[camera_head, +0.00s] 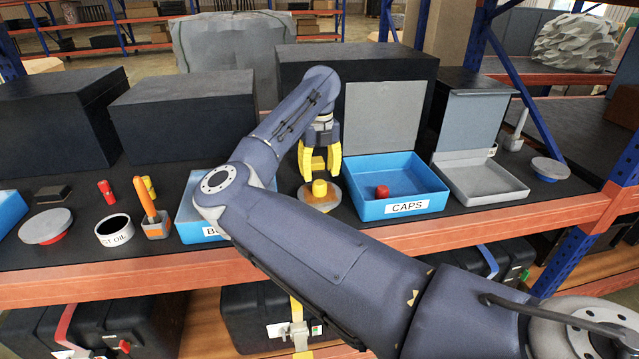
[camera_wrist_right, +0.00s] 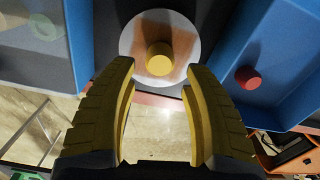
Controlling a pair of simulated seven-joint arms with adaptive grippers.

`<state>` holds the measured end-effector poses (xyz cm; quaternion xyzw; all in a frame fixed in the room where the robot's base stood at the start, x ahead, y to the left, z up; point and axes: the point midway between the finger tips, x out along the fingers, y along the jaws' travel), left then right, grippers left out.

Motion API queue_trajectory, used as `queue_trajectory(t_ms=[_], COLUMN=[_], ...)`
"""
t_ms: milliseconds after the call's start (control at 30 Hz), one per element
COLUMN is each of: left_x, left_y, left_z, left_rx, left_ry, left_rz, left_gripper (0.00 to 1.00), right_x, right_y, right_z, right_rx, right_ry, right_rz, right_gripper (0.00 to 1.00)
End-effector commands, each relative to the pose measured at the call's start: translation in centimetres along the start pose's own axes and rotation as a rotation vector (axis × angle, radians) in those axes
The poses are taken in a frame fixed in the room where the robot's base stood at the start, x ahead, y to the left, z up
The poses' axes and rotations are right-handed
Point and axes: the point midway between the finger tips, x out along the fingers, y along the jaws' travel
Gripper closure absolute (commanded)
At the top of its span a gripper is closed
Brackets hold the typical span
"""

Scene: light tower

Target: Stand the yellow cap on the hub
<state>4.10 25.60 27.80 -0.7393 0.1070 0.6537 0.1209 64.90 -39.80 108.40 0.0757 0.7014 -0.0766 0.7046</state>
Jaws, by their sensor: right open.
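A short yellow cap (camera_head: 320,187) stands upright on a round grey disc (camera_head: 333,197), seemingly the hub, which has a brownish patch on top. In the right wrist view the cap (camera_wrist_right: 159,60) sits near the middle of the disc (camera_wrist_right: 128,42). My right gripper (camera_head: 320,174) has yellow fingers and points down just above the cap. In the wrist view its fingers (camera_wrist_right: 160,72) are apart, with nothing between them; the cap shows beyond the tips. No contact with the cap is visible. My left gripper is not in view.
The blue CAPS bin (camera_head: 402,207), holding a red cap (camera_head: 382,191), stands close right of the disc. Another blue bin (camera_head: 198,235) is at left, partly behind my arm. A grey open box (camera_head: 482,187) stands farther right. Dark boxes (camera_head: 187,120) line the back.

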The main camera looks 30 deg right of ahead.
Motion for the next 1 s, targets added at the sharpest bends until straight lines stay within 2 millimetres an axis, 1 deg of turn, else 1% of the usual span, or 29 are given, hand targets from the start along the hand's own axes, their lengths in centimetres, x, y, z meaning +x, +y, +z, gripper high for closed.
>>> queue_trajectory(t_ms=[33, 100, 300, 400, 633, 933, 1000], left_x=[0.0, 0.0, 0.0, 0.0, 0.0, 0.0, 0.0], left_y=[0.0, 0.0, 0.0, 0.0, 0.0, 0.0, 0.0], left_z=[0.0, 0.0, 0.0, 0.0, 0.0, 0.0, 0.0], left_rx=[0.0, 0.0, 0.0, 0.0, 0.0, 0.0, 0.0], left_ry=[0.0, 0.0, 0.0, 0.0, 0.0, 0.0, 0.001], left_rz=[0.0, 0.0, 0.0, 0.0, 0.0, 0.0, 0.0], left_gripper=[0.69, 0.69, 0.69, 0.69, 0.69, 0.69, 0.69], right_x=[-1.0, -2.2, -4.7, -5.5, -6.3, -6.3, -6.4], right_y=[0.1, 0.1, 0.0, 0.0, 0.0, 0.0, -0.4], right_z=[0.1, 0.1, 0.0, 0.0, 0.0, 0.0, -0.1], right_rx=[-0.001, -0.001, -0.001, -0.001, -0.001, 0.0, 0.009], right_ry=[-0.003, -0.003, -0.001, -0.001, 0.0, 0.001, 0.001], right_rz=[0.002, 0.002, 0.001, 0.001, 0.001, 0.0, -0.014], right_gripper=[0.51, 0.51, 0.51, 0.51, 0.51, 0.51, 0.51])
